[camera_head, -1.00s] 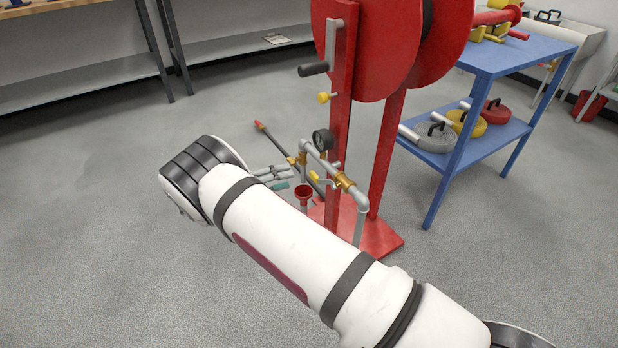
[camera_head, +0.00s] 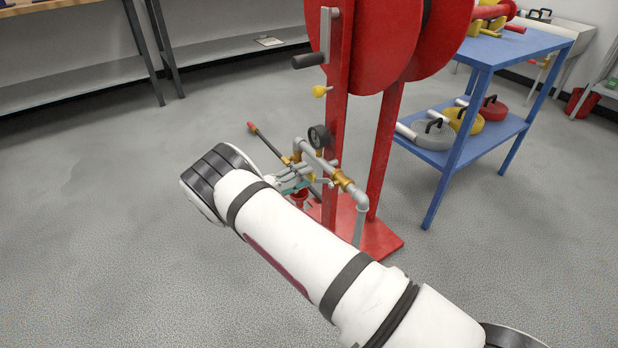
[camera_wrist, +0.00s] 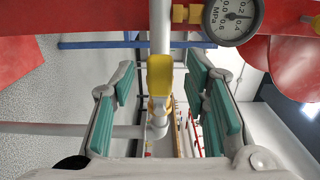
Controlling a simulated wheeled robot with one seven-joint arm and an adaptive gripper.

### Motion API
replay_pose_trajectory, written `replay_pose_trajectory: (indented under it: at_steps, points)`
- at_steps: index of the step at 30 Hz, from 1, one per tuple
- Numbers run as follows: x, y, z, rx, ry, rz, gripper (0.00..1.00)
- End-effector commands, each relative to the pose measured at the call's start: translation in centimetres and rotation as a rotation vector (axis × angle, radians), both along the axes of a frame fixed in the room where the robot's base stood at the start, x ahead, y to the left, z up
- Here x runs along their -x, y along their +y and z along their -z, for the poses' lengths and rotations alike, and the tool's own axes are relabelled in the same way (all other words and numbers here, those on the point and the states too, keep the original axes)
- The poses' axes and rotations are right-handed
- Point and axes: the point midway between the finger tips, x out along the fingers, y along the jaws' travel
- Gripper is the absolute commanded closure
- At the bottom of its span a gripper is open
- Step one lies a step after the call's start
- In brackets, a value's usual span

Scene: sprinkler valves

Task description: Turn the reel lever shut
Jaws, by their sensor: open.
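The yellow lever (camera_wrist: 159,76) on the grey pipe (camera_wrist: 160,25) sits between the two teal-padded fingers of my gripper (camera_wrist: 163,100) in the wrist view. The fingers are spread, with a gap to the lever on both sides, so nothing is gripped. In the head view, my gripper (camera_head: 291,183) is at the pipework in front of the red reel stand (camera_head: 338,120), just below the dial gauge (camera_head: 318,137). There my arm and fingers hide much of the lever. The gauge also shows at the upper right of the wrist view (camera_wrist: 233,17).
A red funnel (camera_head: 300,196) is partly hidden just below my gripper. A brass fitting (camera_head: 343,181) and a pipe bend are to its right. A long red-tipped bar (camera_head: 268,142) leans behind. A blue cart (camera_head: 487,70) stands right; the floor at left is clear.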

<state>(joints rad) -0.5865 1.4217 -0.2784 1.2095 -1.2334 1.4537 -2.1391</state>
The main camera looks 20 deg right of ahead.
Motion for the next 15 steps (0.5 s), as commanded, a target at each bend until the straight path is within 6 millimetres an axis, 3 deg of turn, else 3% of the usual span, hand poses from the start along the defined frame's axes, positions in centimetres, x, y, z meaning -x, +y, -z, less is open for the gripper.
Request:
replay_pose_trajectory:
  at_steps: [6, 15]
  points:
    - [-0.7, -2.2, 0.1, 0.0, -0.001, 0.001, 0.58]
    - [-0.8, -2.6, 0.0, -0.001, 0.0, 0.0, 0.58]
